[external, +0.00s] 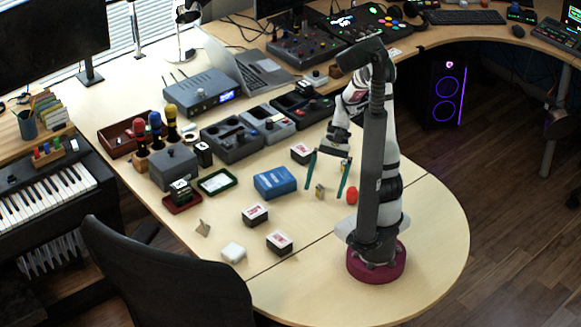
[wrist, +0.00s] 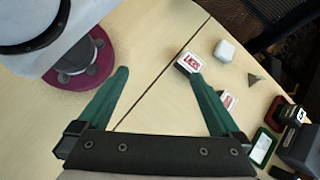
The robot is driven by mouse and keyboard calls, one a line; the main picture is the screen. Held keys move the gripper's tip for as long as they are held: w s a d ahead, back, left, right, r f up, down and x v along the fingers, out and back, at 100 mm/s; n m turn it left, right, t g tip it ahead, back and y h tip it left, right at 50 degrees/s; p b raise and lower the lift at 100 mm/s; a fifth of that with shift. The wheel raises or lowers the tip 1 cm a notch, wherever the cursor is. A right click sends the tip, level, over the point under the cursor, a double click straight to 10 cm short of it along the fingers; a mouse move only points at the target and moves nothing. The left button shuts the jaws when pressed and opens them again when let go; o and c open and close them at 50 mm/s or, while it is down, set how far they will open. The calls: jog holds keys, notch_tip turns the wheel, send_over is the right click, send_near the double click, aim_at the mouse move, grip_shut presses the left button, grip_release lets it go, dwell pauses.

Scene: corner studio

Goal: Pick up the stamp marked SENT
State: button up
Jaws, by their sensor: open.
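Three dark stamps with white tops and red labels stand on the desk: a front one (external: 279,243), one left of it (external: 255,215) and one farther back (external: 301,153). I cannot read which is marked SENT. The wrist view shows the front stamp (wrist: 189,63) near the tip of the right finger, and the left one (wrist: 228,99) partly hidden behind that finger. My gripper (external: 328,184) is open, its green fingers pointing down above the desk, behind and right of the front stamp. Nothing shows between the fingers in the wrist view (wrist: 157,76).
A blue box (external: 275,182) lies left of my gripper. A small yellowish item (external: 319,191) and a red one (external: 351,195) are near the fingers. A white block (external: 233,252) sits beside the front stamp. Trays and devices crowd the back.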

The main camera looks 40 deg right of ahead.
aim_at(283, 241)
jog(key=w+d+f+m+t+y, duration=0.1)
jog(key=f+m+y, duration=0.1)
jog(key=f, duration=0.1)
jog(key=w+f+m+t+y, duration=0.1)
jog(key=f+m+y, duration=0.1)
jog(key=f, duration=0.2)
jog(key=w+d+f+m+y, duration=0.1)
jog(key=f+m+y, duration=0.1)
jog(key=f, duration=0.1)
jog(key=shift+w+d+f+m+t, duration=0.25)
jog(key=shift+w+d+m+t, duration=0.05)
jog(key=shift+w+m+t, duration=0.1)
jog(key=x, duration=1.6)
jog(key=shift+w+f, duration=0.1)
jog(key=shift+w, duration=0.15)
jog(key=c, duration=1.2)
jog(key=shift+c, duration=0.2)
